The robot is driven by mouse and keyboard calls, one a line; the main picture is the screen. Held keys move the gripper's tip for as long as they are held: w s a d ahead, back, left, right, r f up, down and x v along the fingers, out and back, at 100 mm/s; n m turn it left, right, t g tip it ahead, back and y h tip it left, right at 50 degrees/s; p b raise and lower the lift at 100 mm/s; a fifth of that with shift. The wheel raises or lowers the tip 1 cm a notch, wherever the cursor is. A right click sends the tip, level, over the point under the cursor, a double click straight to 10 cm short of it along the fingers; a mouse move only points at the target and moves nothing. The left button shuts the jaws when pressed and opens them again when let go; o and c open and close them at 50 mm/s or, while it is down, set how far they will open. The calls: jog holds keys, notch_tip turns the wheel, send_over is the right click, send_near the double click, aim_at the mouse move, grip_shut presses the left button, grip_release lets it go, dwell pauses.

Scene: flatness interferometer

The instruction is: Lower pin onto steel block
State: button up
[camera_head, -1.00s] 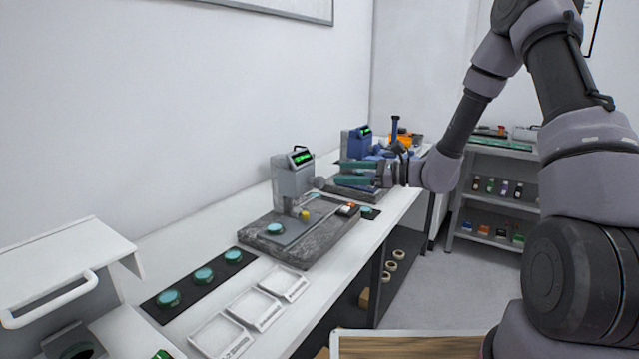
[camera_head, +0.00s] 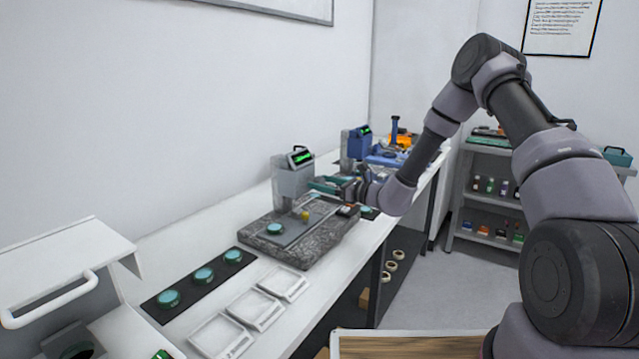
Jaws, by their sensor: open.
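A grey gauge stand (camera_head: 291,180) with a green-lit display stands on a speckled granite base (camera_head: 335,240) on the white bench. A flat grey plate (camera_head: 290,238) on the base carries a teal-rimmed disc (camera_head: 274,229). A small yellow piece (camera_head: 305,215) sits under the gauge. I cannot clearly tell the pin or the steel block at this size. My gripper (camera_head: 320,186), with teal fingers, is open and points left, just right of the gauge stand and above the base. Nothing shows between its fingers, though the gap is too small to see clearly.
Several teal discs lie on a black strip (camera_head: 181,308) at the front left, beside several white trays (camera_head: 221,337). A blue gauge (camera_head: 358,146) stands farther back. A white hooded unit (camera_head: 60,262) is at the left. A shelf rack (camera_head: 487,205) stands beyond the bench.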

jog(key=shift+w+a, duration=0.3)
jog(key=shift+a, duration=0.3)
grip_shut()
